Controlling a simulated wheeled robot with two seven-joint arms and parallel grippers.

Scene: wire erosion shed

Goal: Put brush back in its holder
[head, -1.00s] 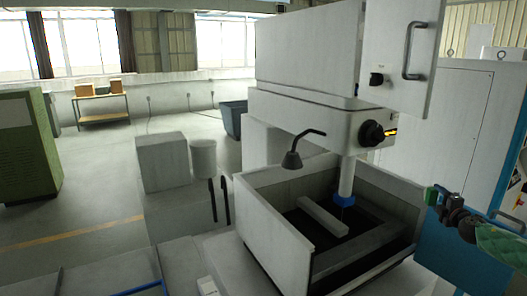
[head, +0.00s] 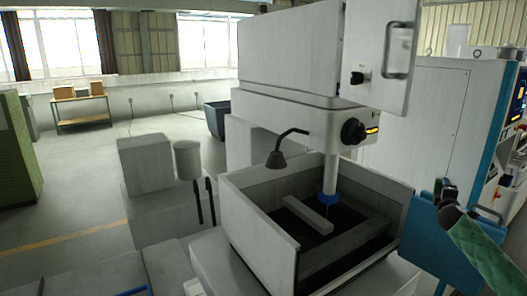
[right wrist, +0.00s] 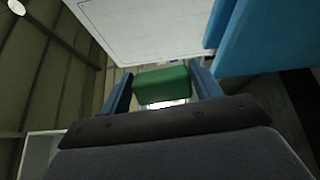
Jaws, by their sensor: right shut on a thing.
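My right gripper (head: 446,194) is at the right of the head view, in front of the blue panel beside the machine. In the right wrist view its two blue fingers (right wrist: 162,88) are shut on a green block-like piece, which I take to be the brush (right wrist: 162,84). A pale strip shows just below the green part; the rest of the brush is hidden. In the head view the brush (head: 438,184) is a small green patch at the gripper's tip. No holder can be made out for certain. My left gripper is not in view.
The wire erosion machine's open tank (head: 262,232) stands left of my right gripper, with a lamp (head: 277,158) over it. A grey cylinder (head: 187,160) and two dark upright rods stand left of the tank. A white cabinet (head: 415,125) stands behind the gripper.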

